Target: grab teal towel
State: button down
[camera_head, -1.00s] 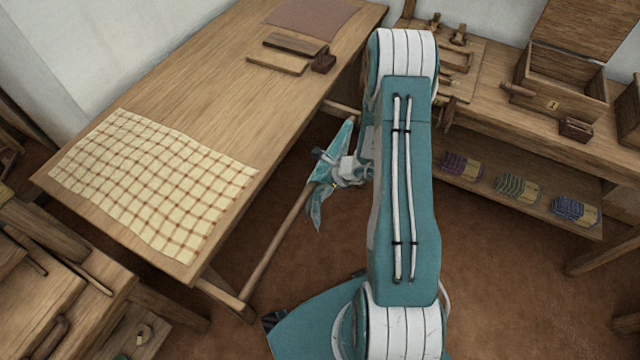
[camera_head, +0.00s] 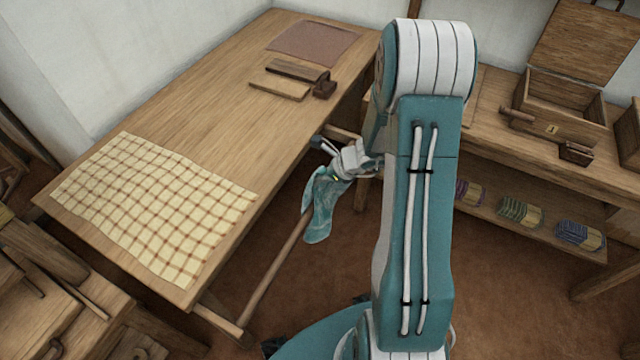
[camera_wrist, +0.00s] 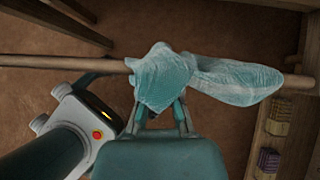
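The teal towel (camera_head: 321,207) hangs below my gripper (camera_head: 338,170) in the head view, in front of the floor beside the long table. In the wrist view the towel (camera_wrist: 235,82) is bunched at the fingertips, and one end trails to the right. My gripper (camera_wrist: 160,98) appears shut on the cloth, which hides the fingertips. A wooden rail (camera_wrist: 60,62) passes behind the towel in that view. I cannot tell whether the towel touches the rail.
The long table (camera_head: 215,105) is on the left, with a checked cloth (camera_head: 150,205), wooden blocks (camera_head: 280,90) and a brown mat (camera_head: 313,42). On the right, a bench holds an open wooden box (camera_head: 560,100). Yarn bundles (camera_head: 520,210) lie on its lower shelf.

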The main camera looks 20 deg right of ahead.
notch_tip(320, 180, up, 6)
jog(key=shift+a, duration=0.2)
